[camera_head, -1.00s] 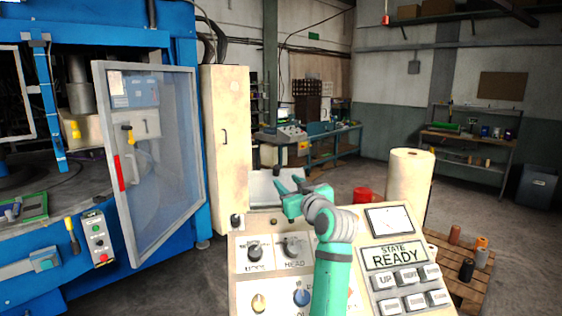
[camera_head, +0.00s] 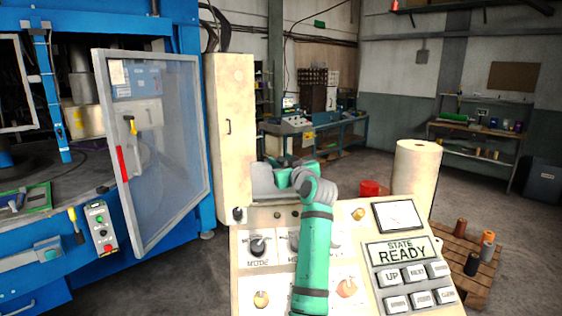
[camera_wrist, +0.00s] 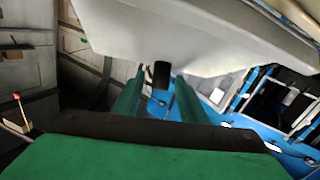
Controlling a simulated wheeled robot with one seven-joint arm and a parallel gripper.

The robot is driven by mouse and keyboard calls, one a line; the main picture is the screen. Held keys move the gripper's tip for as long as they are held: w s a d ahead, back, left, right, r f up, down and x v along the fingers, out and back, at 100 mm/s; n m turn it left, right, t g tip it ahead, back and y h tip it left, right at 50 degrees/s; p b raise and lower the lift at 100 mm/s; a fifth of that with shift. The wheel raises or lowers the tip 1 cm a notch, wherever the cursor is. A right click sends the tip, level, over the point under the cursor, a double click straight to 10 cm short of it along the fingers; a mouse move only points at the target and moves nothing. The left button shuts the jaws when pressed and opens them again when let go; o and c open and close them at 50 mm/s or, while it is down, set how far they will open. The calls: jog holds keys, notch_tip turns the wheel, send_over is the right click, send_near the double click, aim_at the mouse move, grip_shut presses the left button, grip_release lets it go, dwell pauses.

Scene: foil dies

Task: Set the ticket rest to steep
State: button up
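The ticket rest appears to be the grey tilted plate (camera_head: 268,184) behind the top edge of the control console. My gripper (camera_head: 292,166) is at its right side in the head view, partly hidden by my own wrist. In the wrist view the pale plate (camera_wrist: 195,35) fills the top, with a short black tab or knob (camera_wrist: 161,75) below its lower edge. My gripper's two green fingers (camera_wrist: 158,98) are apart, with the black tab between them in the picture. I cannot tell whether they touch it.
The console (camera_head: 380,250) carries knobs, buttons and a screen reading STATE READY; my arm crosses above it. A blue machine with an open clear door (camera_head: 160,150) stands left. A cream cabinet (camera_head: 232,140) stands behind, and a large pale roll (camera_head: 415,180) at right.

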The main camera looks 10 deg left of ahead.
jog(key=shift+w+a, duration=0.2)
jog(key=shift+w, duration=0.1)
